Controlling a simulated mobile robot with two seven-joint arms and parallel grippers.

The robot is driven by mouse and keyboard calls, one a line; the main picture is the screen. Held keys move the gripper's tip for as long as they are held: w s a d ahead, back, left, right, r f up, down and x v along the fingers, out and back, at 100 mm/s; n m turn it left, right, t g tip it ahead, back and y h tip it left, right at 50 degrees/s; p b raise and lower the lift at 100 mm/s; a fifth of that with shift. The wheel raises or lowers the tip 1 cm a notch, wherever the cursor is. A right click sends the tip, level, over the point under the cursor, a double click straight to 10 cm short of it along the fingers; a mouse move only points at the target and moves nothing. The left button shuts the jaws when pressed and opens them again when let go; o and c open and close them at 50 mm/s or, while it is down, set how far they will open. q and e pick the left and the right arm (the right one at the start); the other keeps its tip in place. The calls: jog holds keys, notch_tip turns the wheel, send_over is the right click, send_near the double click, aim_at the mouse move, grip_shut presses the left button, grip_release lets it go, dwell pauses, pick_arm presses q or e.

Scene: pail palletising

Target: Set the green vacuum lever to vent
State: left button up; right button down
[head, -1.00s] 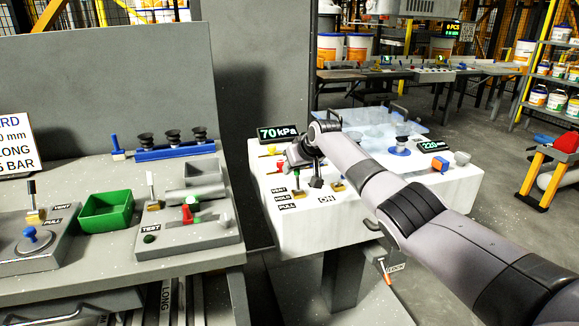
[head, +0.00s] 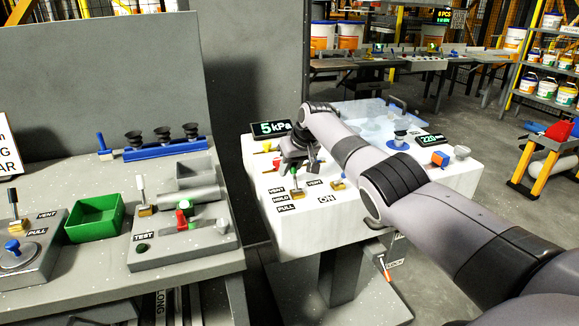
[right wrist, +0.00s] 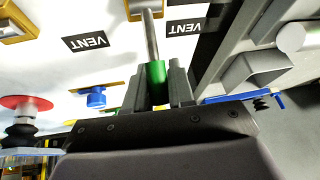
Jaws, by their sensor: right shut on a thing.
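The green vacuum lever is a metal stick with a green grip (right wrist: 154,72), standing in a brass base (head: 296,196) on the white-covered bench (head: 300,232). My right gripper (right wrist: 160,84) is shut on the green grip, with one dark finger on each side. In the head view my right gripper (head: 297,164) is at the lever and hides much of its upper part. Labels VENT (head: 276,190), HOLD (head: 281,198) and PULL (head: 286,208) lie left of the base. The pressure display (head: 270,128) reads 5 kPa. My left gripper is not in view.
A second lever in a brass base (head: 338,184) stands to the right, near an ON label (head: 327,199). A blue block with an orange face (head: 440,159) and a 220 display (head: 430,140) are further right. A grey bench (head: 215,267) with a green bin (head: 95,218) stands left.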

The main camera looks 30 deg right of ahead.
jog(key=c, duration=1.1)
grip_release()
jog(key=shift+f, duration=0.1)
jog(key=shift+p+v, duration=0.55)
jog(key=shift+v, duration=0.65)
jog(key=v, duration=0.4)
jog(key=shift+s+r, duration=0.1)
jog(key=shift+r, duration=0.25)
